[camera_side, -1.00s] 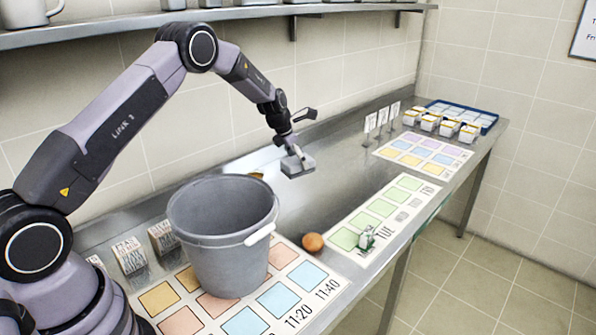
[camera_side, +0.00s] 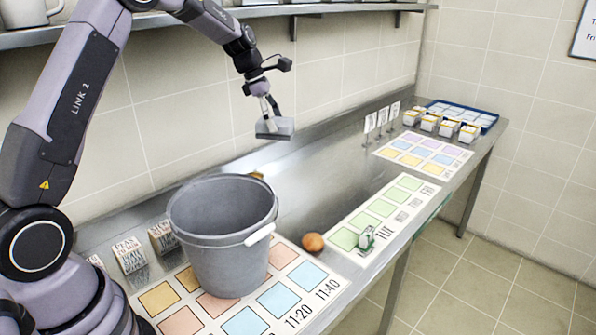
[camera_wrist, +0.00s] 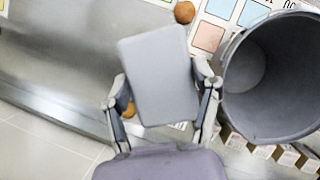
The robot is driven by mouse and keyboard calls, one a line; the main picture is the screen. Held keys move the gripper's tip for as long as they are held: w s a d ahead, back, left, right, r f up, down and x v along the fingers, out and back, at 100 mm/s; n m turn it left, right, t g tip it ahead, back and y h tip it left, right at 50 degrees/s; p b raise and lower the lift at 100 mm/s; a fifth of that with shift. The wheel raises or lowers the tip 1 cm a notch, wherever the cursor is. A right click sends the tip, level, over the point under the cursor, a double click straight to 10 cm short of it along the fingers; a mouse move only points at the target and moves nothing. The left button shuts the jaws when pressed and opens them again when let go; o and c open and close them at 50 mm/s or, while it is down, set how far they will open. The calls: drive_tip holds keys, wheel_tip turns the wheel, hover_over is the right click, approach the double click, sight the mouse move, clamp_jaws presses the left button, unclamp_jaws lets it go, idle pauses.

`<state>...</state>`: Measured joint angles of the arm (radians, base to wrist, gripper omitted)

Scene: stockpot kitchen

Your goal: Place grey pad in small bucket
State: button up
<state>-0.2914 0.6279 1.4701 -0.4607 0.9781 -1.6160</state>
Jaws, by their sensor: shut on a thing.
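The grey pad (camera_side: 275,128) is a flat, light grey block held in my gripper (camera_side: 264,110), above the counter and behind the bucket. In the wrist view the pad (camera_wrist: 160,75) fills the space between the fingers of my gripper (camera_wrist: 163,98), which is shut on it. The small bucket (camera_side: 228,240) is grey with a white handle grip and stands upright on the printed mat. The pad is higher than the bucket's rim and to its right in the side view. In the wrist view the bucket (camera_wrist: 262,90) is right of the pad, and its visible inside looks empty.
A brown round item (camera_side: 313,242) sits right of the bucket, by a small white-and-green item (camera_side: 366,238). Small printed boxes (camera_side: 128,254) stand left of the bucket. A blue tray (camera_side: 463,112) and several white tubs are at the far end. A shelf (camera_side: 290,10) runs above.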

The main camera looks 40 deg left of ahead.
drive_tip(key=s+d+m+g, duration=0.2)
drive_tip(key=s+m+g, duration=0.1)
drive_tip(key=s+m, duration=0.6)
drive_tip(key=s+d+m+g, duration=0.25)
drive_tip(key=s+m, duration=0.35)
drive_tip(key=s, duration=0.4)
drive_tip(key=shift+m+y, duration=0.3)
drive_tip(key=f, duration=2.3)
drive_tip(key=shift+s+a+f, duration=0.15)
drive_tip(key=shift+s+a, duration=0.05)
drive_tip(key=shift+f, duration=2.1)
drive_tip(key=o, duration=1)
drive_tip(key=shift+f, duration=0.1)
